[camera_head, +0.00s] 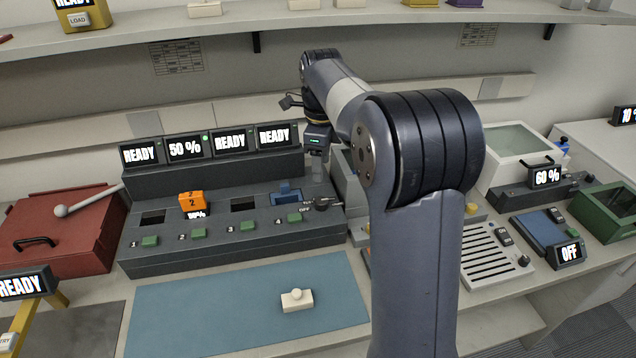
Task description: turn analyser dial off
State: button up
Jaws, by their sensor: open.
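A dark dial (323,203) sits at the right end of the grey four-slot console (190,262), with an OFF label at its left. No readable label names a device as the analyser, so I cannot tell for certain that this is its dial. My gripper (318,172) is open, pointing down just above and behind the dial. It looks empty; its fingertips are small and partly lost against the console. I cannot tell whether they touch anything. The console's screens read READY, 50%, READY and READY, with a green light by the 50% screen.
An orange radio (192,202) stands in slot 2 and a blue piece (287,194) at slot 4. A blue mat (230,318) bears a white knobbed block (297,300). A red case (62,235) is left. At right, a device screen (569,254) reads OFF. My arm hides the bench's middle.

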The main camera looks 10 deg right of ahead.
aim_at(321, 200)
notch_tip(321, 200, down, 11)
jog(key=shift+r, duration=0.2)
dwell(0.4)
jog(key=c, duration=1)
jog(key=shift+o, duration=0.2)
